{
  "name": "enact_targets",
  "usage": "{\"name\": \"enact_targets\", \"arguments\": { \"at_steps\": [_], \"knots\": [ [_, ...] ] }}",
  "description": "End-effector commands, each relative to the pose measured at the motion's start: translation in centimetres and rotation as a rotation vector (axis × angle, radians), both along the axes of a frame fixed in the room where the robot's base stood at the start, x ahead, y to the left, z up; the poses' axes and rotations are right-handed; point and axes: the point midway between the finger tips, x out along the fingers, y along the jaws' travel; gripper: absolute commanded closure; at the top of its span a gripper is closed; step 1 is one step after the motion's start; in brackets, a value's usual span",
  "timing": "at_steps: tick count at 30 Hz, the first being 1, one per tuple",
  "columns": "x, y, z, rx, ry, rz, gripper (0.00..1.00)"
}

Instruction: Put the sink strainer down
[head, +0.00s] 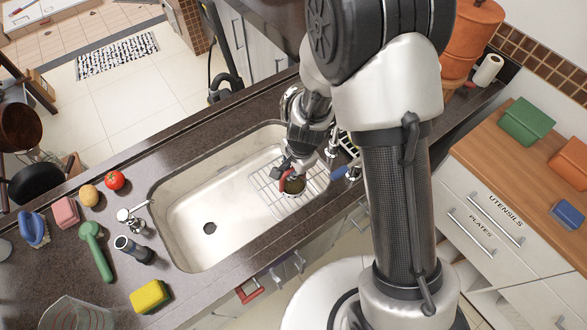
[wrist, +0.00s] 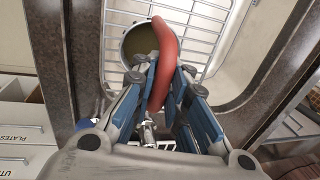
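The sink strainer is a round metal cup with a curved red handle; its cup (head: 293,185) is over the right part of the sink (head: 190,205) in the head view. In the wrist view the cup (wrist: 138,40) is at the top centre, and the red handle (wrist: 165,50) runs down between my fingers. My gripper (head: 285,170) is shut on this handle, with its blue finger pads (wrist: 165,90) on both sides of it. The cup is above or on the wire rack (head: 265,196); I cannot tell whether it touches.
The sink's left part is bare around the dark drain hole (head: 210,228). A tap (head: 130,217), a tomato (head: 115,180), a green brush (head: 96,250) and a yellow sponge (head: 150,297) are on the counter left of the sink. Drawers (head: 490,220) stand at the right.

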Motion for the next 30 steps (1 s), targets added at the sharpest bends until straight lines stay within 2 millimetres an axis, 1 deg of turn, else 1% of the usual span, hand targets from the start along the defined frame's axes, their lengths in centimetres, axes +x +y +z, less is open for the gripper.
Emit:
{"name": "enact_targets", "arguments": {
  "at_steps": [1, 6, 9, 17, 20, 23, 30],
  "knots": [
    [0.0, 0.0, 0.1, 0.000, 0.000, 0.000, 0.84],
    [0.0, 0.0, 0.1, 0.000, 0.000, 0.000, 0.73],
    [0.0, 0.0, 0.1, 0.000, 0.000, 0.000, 0.68],
    [0.0, 0.0, 0.1, 0.000, 0.000, 0.000, 0.68],
    [0.0, 0.0, 0.6, 0.000, 0.000, 0.000, 0.68],
    [-0.1, -0.1, 2.1, 0.000, -0.002, 0.001, 0.68],
    [-1.0, -0.7, 7.5, 0.001, -0.003, 0.001, 0.68]
  ]
}}
